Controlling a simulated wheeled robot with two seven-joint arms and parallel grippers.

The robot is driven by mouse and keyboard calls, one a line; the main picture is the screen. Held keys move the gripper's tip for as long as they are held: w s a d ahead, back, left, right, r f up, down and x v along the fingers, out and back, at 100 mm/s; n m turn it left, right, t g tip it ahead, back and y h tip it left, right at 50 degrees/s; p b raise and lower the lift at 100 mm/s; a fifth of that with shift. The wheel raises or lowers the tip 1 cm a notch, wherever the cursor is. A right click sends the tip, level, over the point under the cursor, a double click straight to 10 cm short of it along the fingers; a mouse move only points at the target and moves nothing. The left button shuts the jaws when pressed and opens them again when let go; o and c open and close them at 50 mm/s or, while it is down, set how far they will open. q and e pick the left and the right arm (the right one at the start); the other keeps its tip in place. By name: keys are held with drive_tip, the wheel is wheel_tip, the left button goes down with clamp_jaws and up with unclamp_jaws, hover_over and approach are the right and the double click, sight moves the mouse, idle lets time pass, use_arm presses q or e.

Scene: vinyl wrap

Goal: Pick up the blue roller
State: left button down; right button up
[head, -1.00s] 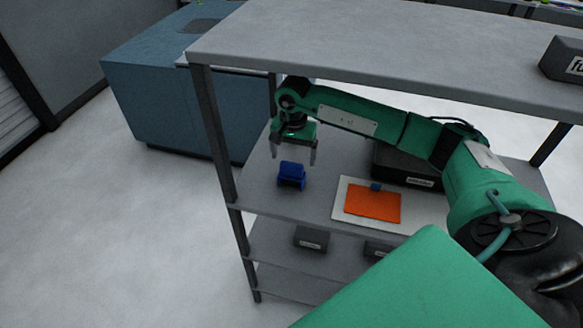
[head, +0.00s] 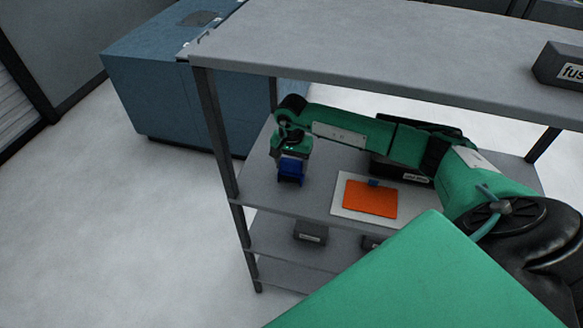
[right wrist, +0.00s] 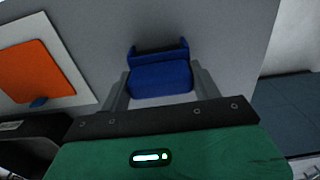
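The blue roller (head: 291,170) stands on the upper middle shelf near its left end. My right gripper (head: 291,163) is directly above it, and the gripper's body hides the top of the roller in the head view. In the right wrist view the roller (right wrist: 160,76) lies between the two grey fingers of the right gripper (right wrist: 160,88). The fingers are apart, one on each side of it, with a small gap that is hard to judge. The roller rests on the shelf. My left gripper is not in view.
A white board with an orange sheet (head: 370,199) lies to the right on the same shelf (head: 262,185). A black box (head: 385,168) stands behind it. The top shelf (head: 350,55) overhangs the arm, and a dark post (head: 218,135) stands to the left.

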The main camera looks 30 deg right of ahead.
drive_tip(key=shift+c, duration=1.3)
drive_tip(key=shift+r, duration=0.1)
drive_tip(key=shift+w+r, duration=0.1)
drive_tip(key=shift+r, duration=0.2)
wheel_tip(320, 180, up, 8)
drive_tip(key=b, duration=0.3)
drive_tip(key=shift+r+b, duration=0.2)
drive_tip(key=shift+b, duration=0.2)
drive_tip(key=shift+r, duration=0.45)
